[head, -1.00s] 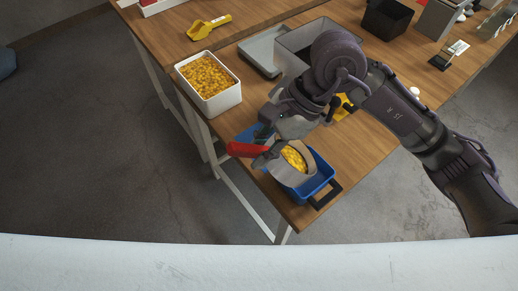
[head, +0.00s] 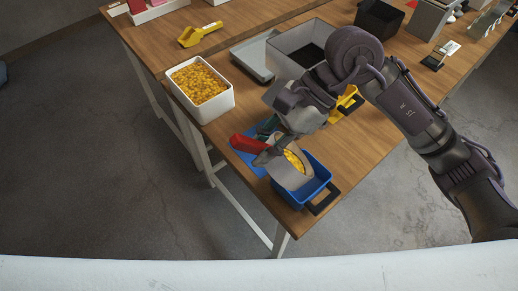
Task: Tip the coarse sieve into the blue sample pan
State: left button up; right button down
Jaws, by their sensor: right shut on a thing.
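The coarse sieve (head: 287,176) is a round grey-beige ring with a red handle (head: 248,145). My right gripper (head: 268,150) is shut on it near the handle. The sieve is tilted over the blue sample pan (head: 314,187), and some yellow pieces (head: 293,159) show inside it. The pan has black handles and sits at the table's front corner. The sieve hides much of the pan's inside, so I cannot tell what lies in it. My left gripper is not in view.
A white bin (head: 203,92) full of yellow pieces stands at the left table edge. A blue mat (head: 250,160) lies beside the pan. Behind are a grey box (head: 290,45), a flat grey tray (head: 250,60), a yellow scoop (head: 198,35) and a black bin (head: 378,18).

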jog(key=shift+d+r, duration=0.15)
jog(key=shift+d, duration=0.05)
jog(key=shift+w, duration=0.1)
jog(key=shift+d+y+b, duration=0.2)
jog(key=shift+y+b, duration=0.1)
jog(key=shift+b, duration=0.25)
jog(key=shift+w+d+r+g+y+b, duration=0.2)
jog(key=shift+d+r+g+y+b, duration=0.1)
jog(key=shift+d+r+b, duration=0.1)
jog(key=shift+w+d+y+b, duration=0.1)
jog(key=shift+d+y+b, duration=0.15)
jog(key=shift+b, duration=0.25)
jog(key=shift+w+d+r+y+b, duration=0.2)
jog(key=shift+d+y+b, duration=0.1)
jog(key=shift+y+b, duration=0.1)
